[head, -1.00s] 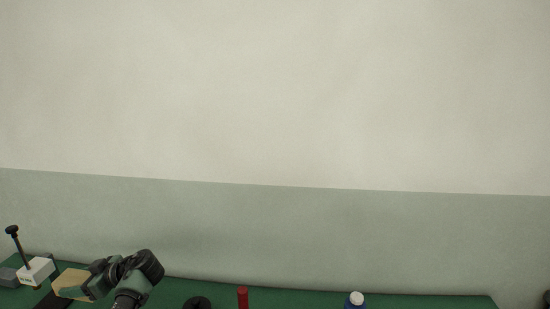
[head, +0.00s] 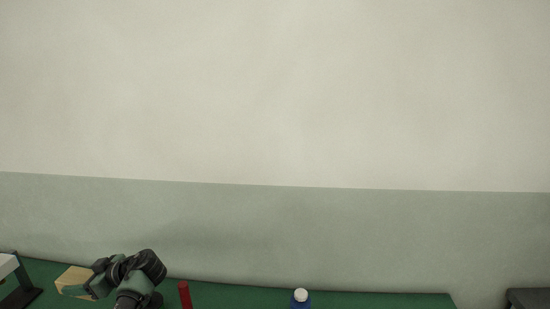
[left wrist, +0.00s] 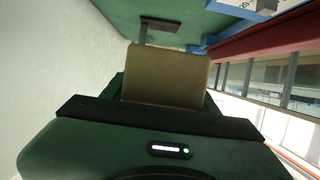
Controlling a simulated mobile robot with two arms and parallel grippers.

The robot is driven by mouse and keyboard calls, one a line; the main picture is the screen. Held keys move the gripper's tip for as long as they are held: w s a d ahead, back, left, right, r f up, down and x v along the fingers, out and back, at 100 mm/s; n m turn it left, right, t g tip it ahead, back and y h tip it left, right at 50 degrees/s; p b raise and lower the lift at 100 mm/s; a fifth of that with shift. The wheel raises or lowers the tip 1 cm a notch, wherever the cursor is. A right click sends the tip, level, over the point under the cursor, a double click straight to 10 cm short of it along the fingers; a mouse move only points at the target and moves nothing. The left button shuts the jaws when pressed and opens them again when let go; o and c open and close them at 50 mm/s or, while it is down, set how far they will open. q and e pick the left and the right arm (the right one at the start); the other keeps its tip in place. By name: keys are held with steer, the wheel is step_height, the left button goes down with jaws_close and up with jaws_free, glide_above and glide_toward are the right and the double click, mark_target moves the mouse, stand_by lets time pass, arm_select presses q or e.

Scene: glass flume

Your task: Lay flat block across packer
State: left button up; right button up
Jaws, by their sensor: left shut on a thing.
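A tan block (head: 75,279) is held in my left gripper (head: 79,290) at the lower left of the head view. The jaws are shut on it. In the left wrist view the block (left wrist: 165,75) fills the middle, in front of the dark green gripper body. I cannot tell for sure which thing is the packer. My right gripper is not in view.
A dark stand (head: 20,291) and a white block (head: 7,264) are at far left. A dark grey object (head: 528,298) is at right. A red beam (left wrist: 270,38) runs across the wrist view.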

arm_select(q)
steer(key=shift+w+d+r, duration=0.15)
steer(key=shift+d, duration=0.15)
steer(key=shift+w+d+r+m+t, duration=0.15)
steer(key=shift+w+d+m+t, duration=0.1)
steer(key=shift+d+m+t, duration=0.3)
steer(key=s+d+r+m+t+h, duration=0.1)
steer(key=d+r+m+t+h, duration=0.25)
steer(key=d, duration=0.45)
steer(key=s+d+r+m+t+h, duration=0.1)
steer(key=d+r+m+t+h, duration=0.1)
steer(key=d+r+m+t, duration=0.5)
steer(key=s+d+r+m+h, duration=0.25)
steer(key=s+d+h, duration=0.2)
steer(key=d, duration=0.25)
steer(key=s+d+r+m+h, duration=0.2)
steer(key=s+d+r+h, duration=0.2)
steer(key=s+d, duration=0.25)
step_height(320, 180, down, 10)
steer(key=d+b, duration=0.1)
steer(key=b, duration=0.9)
steer(key=shift+s+r+t, duration=0.2)
steer(key=shift+r+t, duration=0.05)
steer(key=shift+t, duration=0.05)
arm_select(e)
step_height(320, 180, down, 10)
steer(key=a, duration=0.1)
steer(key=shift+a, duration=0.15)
